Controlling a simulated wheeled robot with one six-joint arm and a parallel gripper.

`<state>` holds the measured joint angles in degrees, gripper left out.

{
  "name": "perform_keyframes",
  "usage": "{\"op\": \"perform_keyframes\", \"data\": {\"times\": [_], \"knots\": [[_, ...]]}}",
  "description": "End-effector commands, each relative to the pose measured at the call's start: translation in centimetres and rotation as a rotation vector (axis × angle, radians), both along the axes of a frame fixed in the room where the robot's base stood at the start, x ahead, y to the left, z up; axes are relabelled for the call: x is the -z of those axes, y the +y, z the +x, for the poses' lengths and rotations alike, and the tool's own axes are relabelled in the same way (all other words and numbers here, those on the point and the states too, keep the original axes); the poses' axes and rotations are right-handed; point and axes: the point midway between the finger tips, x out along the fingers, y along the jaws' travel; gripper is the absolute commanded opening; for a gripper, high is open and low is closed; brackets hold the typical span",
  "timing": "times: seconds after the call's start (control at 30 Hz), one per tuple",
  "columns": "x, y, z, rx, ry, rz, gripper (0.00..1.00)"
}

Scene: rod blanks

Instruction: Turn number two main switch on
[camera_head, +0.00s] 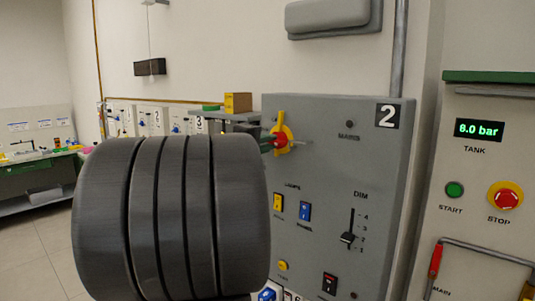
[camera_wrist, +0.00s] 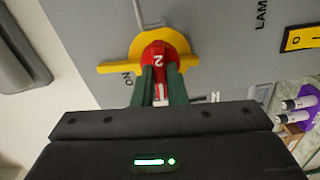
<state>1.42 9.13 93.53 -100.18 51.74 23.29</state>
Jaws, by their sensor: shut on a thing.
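The grey panel marked 2 (camera_head: 325,165) is on the wall in the head view. Its main switch is a red knob (camera_wrist: 165,50) on a yellow plate (camera_wrist: 112,67), at the panel's upper left. The yellow plate also shows in the head view (camera_head: 283,123). My gripper (camera_wrist: 163,74) has its dark green fingers on either side of the red knob and is shut on it. The knob carries a 2.
To the right are a green START button (camera_head: 454,190) and a red STOP button (camera_head: 505,198). My arm hides the panel's lower left.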

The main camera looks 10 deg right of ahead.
Motion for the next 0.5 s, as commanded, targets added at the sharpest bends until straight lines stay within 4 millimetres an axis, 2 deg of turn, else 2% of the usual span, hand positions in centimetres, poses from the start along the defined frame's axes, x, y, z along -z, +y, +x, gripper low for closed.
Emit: {"op": "perform_keyframes", "data": {"times": [0.03, 0.5], "knots": [[0.9, 0.07, 0.01, -0.002, -0.024, 0.017, 0.0], [0.98, 0.05, 0.01, -0.001, -0.282, 0.22, 0.0]]}}
